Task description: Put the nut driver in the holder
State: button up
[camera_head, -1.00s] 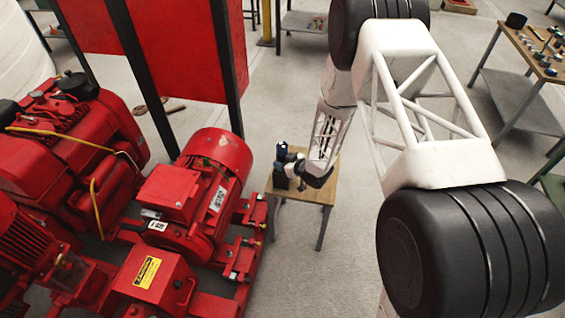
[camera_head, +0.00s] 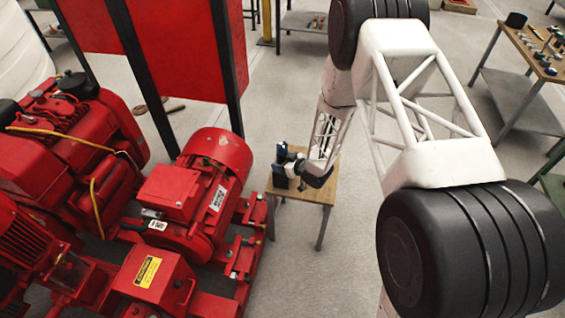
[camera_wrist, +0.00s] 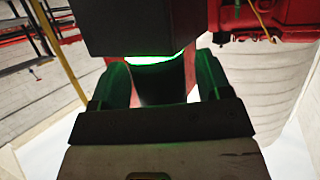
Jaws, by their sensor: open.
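In the wrist view my gripper (camera_wrist: 162,72) is open, with one dark, green-lit finger on each side. A dark block fills the top of that view just beyond the fingers, with a bright green glow along its lower edge; I cannot tell what it is. A dark shape shows between the fingers, and contact is unclear. In the head view the end of my arm is low over a small wooden table (camera_head: 320,191), beside dark blue and black shapes too small to separate. I cannot make out the nut driver or the holder for certain.
The red pumpset (camera_head: 187,195) stands close to the left of the small table. A red panel (camera_head: 190,50) on black posts rises behind. A wooden workbench (camera_head: 508,60) with several tools is at the far right. Grey floor is open around the table's front and right.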

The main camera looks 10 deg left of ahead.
jog(key=v, duration=1.2)
jog(key=shift+r, duration=0.2)
dwell(0.6)
jog(key=w+d+r+m+t+h, duration=0.15)
jog(key=d+r+h, duration=0.25)
jog(key=d+r, duration=0.6)
jog(key=d+r+m+t+h, duration=0.1)
jog(key=d+r+m+h, duration=0.3)
jog(key=r, duration=0.9)
jog(key=s+d+r+m+g+h, duration=0.1)
jog(key=s+d+r+m+h, duration=0.25)
jog(key=s+d+r, duration=0.7)
jog(key=s+r+m+g, duration=0.1)
jog(key=s+r, duration=0.3)
jog(key=s, duration=0.5)
jog(key=s+d+r+m+g, duration=0.1)
jog(key=s+r+g, duration=0.1)
jog(key=s, duration=0.7)
jog(key=s+d+r+m+g, duration=0.1)
jog(key=s+r+g, duration=0.1)
jog(key=s+r, duration=0.3)
jog(key=s, duration=0.4)
jog(key=shift+d+r+m+h, duration=0.2)
jog(key=shift+r+m+h, duration=0.15)
jog(key=shift+m, duration=0.05)
